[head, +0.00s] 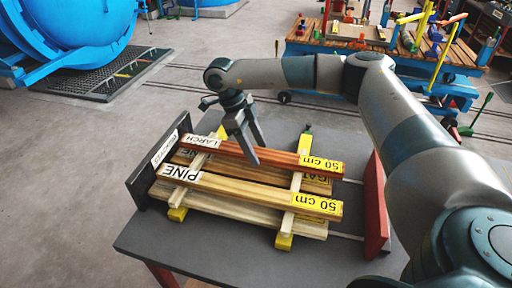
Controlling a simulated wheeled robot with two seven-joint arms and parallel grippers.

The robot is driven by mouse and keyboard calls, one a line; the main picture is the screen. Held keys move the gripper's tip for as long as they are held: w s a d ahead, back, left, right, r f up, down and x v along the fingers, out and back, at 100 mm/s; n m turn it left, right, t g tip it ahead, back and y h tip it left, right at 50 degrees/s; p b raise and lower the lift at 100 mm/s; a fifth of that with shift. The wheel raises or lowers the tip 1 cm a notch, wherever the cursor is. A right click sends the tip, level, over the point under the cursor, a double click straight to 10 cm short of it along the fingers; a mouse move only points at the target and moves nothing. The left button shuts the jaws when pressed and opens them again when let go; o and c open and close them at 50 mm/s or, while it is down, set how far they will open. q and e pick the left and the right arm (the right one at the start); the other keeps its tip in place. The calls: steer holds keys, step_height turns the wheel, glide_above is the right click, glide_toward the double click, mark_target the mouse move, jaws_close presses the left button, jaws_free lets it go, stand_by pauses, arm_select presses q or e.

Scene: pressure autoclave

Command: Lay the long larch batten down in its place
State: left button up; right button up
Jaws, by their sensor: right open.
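The larch batten (228,148) is reddish-brown, with a LARCH label at its left end and a yellow 50 cm label at its right end. It lies flat along the back of a stack of battens, across two pale crosspieces (296,179). The lighter pine batten (235,188), labelled PINE and 50 cm, lies in front of it, roughly parallel and apart. My right gripper (256,154) points down at the middle of the larch batten, open, and its fingers hide a little of it. I cannot tell whether they touch it. My left gripper is out of view.
The stack sits on a dark grey table (150,235) between a black end plate (146,185) at left and a red upright plate (374,205) at right. A blue autoclave (75,40) stands behind left. A cluttered cart (350,48) stands at the back right.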

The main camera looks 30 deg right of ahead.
steer(key=shift+r, duration=0.35)
steer(key=shift+w+a+r, duration=0.1)
steer(key=shift+w+r, duration=0.1)
steer(key=shift+r, duration=0.3)
steer(key=v, duration=0.3)
steer(key=shift+b, duration=0.3)
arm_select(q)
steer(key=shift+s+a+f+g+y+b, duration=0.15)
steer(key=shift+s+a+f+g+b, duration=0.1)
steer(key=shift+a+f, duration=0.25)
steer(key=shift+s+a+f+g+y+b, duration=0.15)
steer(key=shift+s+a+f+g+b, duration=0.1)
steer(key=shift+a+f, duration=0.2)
arm_select(e)
steer(key=v, duration=0.8)
steer(key=shift+r, duration=0.25)
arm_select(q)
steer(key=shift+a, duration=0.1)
arm_select(e)
steer(key=shift+s+f, duration=0.1)
steer(key=shift+s, duration=0.1)
